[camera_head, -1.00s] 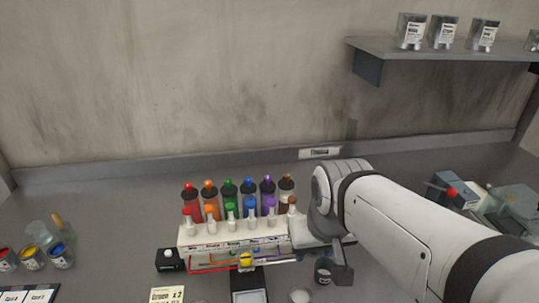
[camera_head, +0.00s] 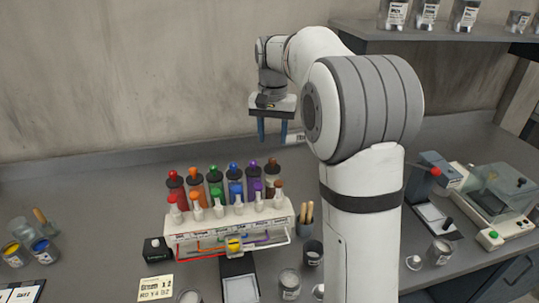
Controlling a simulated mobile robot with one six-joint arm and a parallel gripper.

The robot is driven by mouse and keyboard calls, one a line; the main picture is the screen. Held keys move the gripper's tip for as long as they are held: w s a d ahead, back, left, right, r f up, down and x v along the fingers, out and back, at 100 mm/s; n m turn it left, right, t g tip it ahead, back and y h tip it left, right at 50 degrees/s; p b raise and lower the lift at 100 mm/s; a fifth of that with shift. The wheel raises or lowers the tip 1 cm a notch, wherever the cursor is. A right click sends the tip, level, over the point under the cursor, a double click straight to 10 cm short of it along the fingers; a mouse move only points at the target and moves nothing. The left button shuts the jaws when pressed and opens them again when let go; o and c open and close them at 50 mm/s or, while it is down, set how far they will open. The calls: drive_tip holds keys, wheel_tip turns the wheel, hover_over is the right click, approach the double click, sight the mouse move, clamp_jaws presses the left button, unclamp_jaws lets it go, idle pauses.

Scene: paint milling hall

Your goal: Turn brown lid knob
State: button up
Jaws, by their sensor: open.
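The brown knob (camera_head: 271,161) tops the rightmost bottle in the back row of the paint dispenser (camera_head: 240,231). A smaller brown cap (camera_head: 278,184) shows in front of it. The other bottles have red, orange, green, blue and purple tops. My gripper (camera_head: 275,138) is open and empty, its two blue fingers pointing down. In the picture it shows just above the brown knob, with a gap between them. I cannot tell how far apart they are in depth.
A wooden-handled tool cup (camera_head: 304,228) stands just right of the dispenser. Jars (camera_head: 289,283) and a dark tray (camera_head: 239,288) are in front. A shelf (camera_head: 430,38) with tins is at upper right. A machine with a clear cover (camera_head: 500,190) stands at right.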

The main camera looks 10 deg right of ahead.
sight(272, 159)
wheel_tip(272, 159, down, 7)
drive_tip(key=shift+f, duration=0.1)
idle(0.3)
drive_tip(key=shift+c, duration=0.2)
clamp_jaws()
